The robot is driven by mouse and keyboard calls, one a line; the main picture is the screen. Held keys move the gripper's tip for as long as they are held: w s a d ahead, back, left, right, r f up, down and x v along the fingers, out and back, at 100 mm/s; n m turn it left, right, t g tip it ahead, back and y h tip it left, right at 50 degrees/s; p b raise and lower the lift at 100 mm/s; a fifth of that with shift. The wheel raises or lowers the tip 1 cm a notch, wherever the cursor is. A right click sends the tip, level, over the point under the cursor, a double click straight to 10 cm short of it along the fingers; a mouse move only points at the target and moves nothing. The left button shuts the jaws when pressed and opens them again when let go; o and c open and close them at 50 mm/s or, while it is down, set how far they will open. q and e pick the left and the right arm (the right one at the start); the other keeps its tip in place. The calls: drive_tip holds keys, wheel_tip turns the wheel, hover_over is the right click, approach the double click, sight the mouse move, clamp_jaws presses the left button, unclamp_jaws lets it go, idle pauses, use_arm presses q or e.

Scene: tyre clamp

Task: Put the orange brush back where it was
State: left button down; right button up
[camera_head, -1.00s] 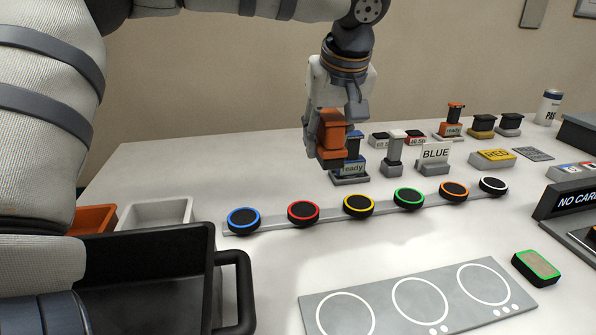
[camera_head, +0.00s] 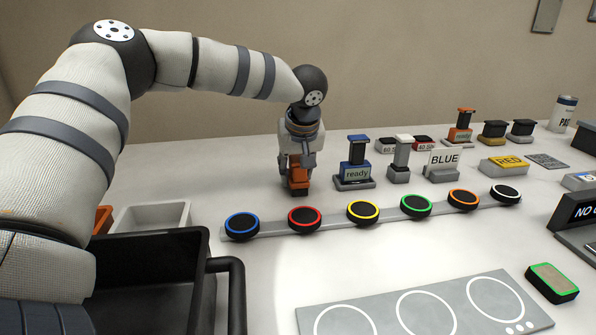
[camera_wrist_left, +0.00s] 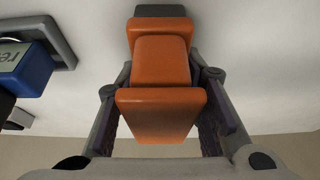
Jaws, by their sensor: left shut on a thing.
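The orange brush (camera_head: 299,180) is upright in my left gripper (camera_head: 296,168), left of the blue ready-labelled item. In the left wrist view the orange brush (camera_wrist_left: 160,62) sits between the two fingers of the gripper (camera_wrist_left: 163,90), its dark grey bottom pointing to the white table. I cannot tell whether the brush touches the table. Another orange-topped item (camera_head: 464,118) with a ready label stands at the back right. My right gripper is not in view.
The blue ready-labelled item (camera_head: 354,156) stands right of the brush, with a white-topped block (camera_head: 401,152) beside it. A rail (camera_head: 333,219) with several coloured-ring discs runs in front. A black bin (camera_head: 145,270) is at front left.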

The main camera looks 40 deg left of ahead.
use_arm(q)
drive_tip(key=shift+r, duration=0.15)
drive_tip(key=c, duration=1.1)
unclamp_jaws()
drive_tip(key=p+v, duration=0.1)
drive_tip(key=v, duration=1)
drive_tip(key=shift+d+r, duration=0.1)
drive_tip(key=shift+r, duration=0.05)
drive_tip(key=shift+s+d+r, duration=0.15)
drive_tip(key=shift+s+r, duration=0.05)
drive_tip(key=shift+r, duration=0.1)
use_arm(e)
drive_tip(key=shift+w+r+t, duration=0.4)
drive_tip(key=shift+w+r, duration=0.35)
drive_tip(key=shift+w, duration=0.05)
